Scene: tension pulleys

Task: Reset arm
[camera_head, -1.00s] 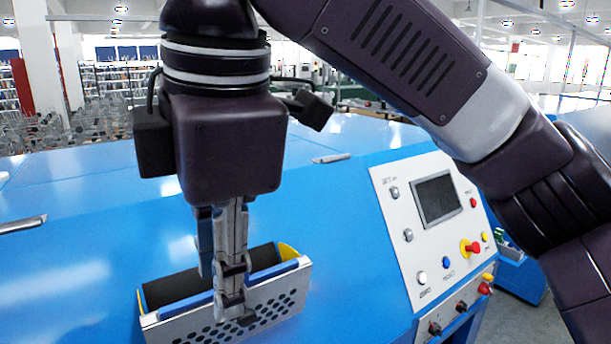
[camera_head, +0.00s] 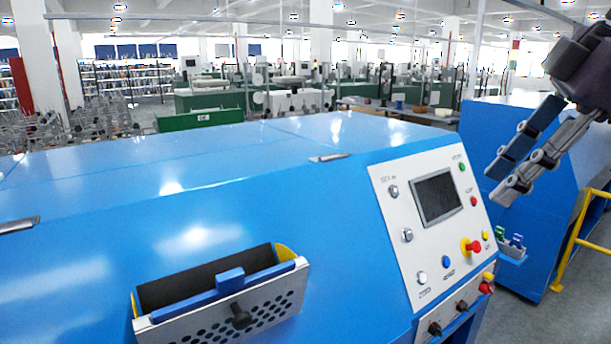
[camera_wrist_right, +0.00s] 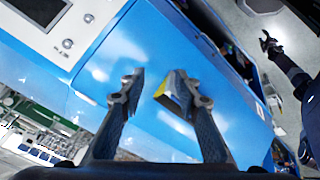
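My right gripper (camera_head: 518,165) hangs at the upper right in the head view, its two fingers apart and empty. In the right wrist view it (camera_wrist_right: 158,88) also shows open. The blue machine (camera_head: 240,200) fills the foreground. On its front sits a box with a perforated metal face (camera_head: 255,313), a blue bar (camera_head: 200,300) and a dark knob (camera_head: 241,317); nothing grips it. My left gripper is outside the head view; a small dark claw (camera_wrist_right: 270,45) at the right wrist view's upper right appears to be it, too small to read.
A control panel (camera_head: 418,272) with a screen (camera_head: 437,198) and buttons is right of the box. A second blue machine (camera_head: 530,240) stands behind my right gripper, with a yellow rail (camera_head: 578,235) beside it. The space above the near machine is clear.

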